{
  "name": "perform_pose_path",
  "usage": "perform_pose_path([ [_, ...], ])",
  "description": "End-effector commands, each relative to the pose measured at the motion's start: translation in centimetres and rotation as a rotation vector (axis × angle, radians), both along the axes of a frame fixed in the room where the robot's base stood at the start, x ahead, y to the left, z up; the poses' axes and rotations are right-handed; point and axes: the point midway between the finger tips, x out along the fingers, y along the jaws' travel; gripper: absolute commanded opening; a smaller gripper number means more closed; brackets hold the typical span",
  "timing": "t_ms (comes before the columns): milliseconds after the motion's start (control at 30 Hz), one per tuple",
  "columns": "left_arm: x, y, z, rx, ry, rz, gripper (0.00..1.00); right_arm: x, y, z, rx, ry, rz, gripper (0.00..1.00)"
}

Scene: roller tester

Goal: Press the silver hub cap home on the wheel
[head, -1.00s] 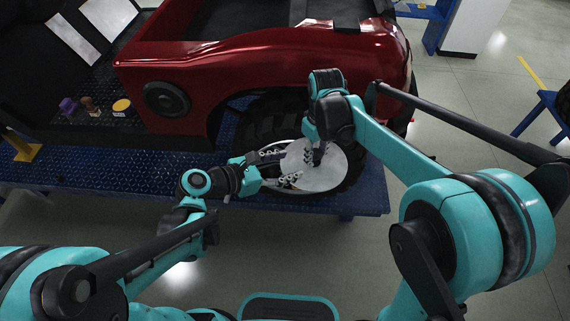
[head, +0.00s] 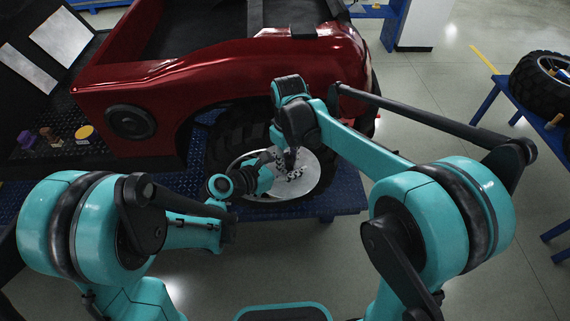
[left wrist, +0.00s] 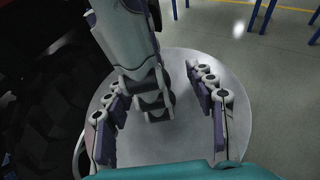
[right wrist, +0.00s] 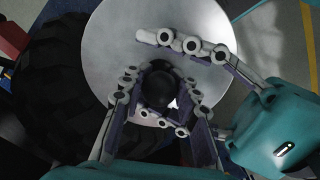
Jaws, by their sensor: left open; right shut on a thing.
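The silver hub cap (head: 314,177) is a round plate at the wheel (head: 222,142), a dark tyre under the red vehicle. A pale rim shows at the cap's left edge; I cannot tell whether the cap is fully seated. My right gripper (right wrist: 160,86) is shut on the black knob (right wrist: 158,92) at the cap's middle. The cap's plate (right wrist: 112,58) overlaps the tyre (right wrist: 52,92) in the right wrist view. My left gripper (left wrist: 160,82) is open in front of the cap (left wrist: 262,105), its fingers either side of my right gripper.
The red vehicle body (head: 215,65) overhangs the wheel. A blue platform (head: 345,198) lies below it. Small items, including a yellow-topped one (head: 84,132), sit on a dark surface at left. Another tyre (head: 540,85) rests on a blue stand at right. Open floor lies in front.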

Motion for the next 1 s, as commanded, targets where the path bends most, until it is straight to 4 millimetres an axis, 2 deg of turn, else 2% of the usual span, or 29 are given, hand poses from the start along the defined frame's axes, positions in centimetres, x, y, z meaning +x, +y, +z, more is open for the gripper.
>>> perform_pose_path([
  [133,-0.01,0.01,0.00,0.000,0.000,0.000,0.55,0.00,0.00,0.01,0.000,0.000,0.000,0.00],
  [167,-0.01,0.01,0.00,0.000,0.000,0.000,0.53,0.00,0.00,0.01,0.000,0.000,0.000,0.00],
  [367,-0.06,-0.04,0.01,0.000,0.000,-0.002,0.00,0.02,0.03,0.01,0.001,-0.001,0.000,0.00],
  [533,-0.20,-0.14,0.00,0.000,0.002,-0.006,0.00,0.11,0.13,0.01,0.003,-0.003,0.001,0.00],
  [567,-0.22,-0.15,0.02,-0.001,0.001,-0.007,0.00,0.13,0.15,0.01,0.003,-0.004,0.001,0.34],
  [633,-0.25,-0.17,0.01,0.000,0.002,-0.007,0.00,0.15,0.16,0.02,0.003,-0.004,0.002,0.52],
  [667,-0.25,-0.17,0.01,0.000,0.002,-0.007,0.00,0.15,0.16,0.02,0.003,-0.004,0.002,0.55],
  [1000,-0.18,-0.09,-0.01,0.000,0.001,-0.005,0.00,0.11,0.08,0.17,0.002,-0.004,0.001,0.55],
])
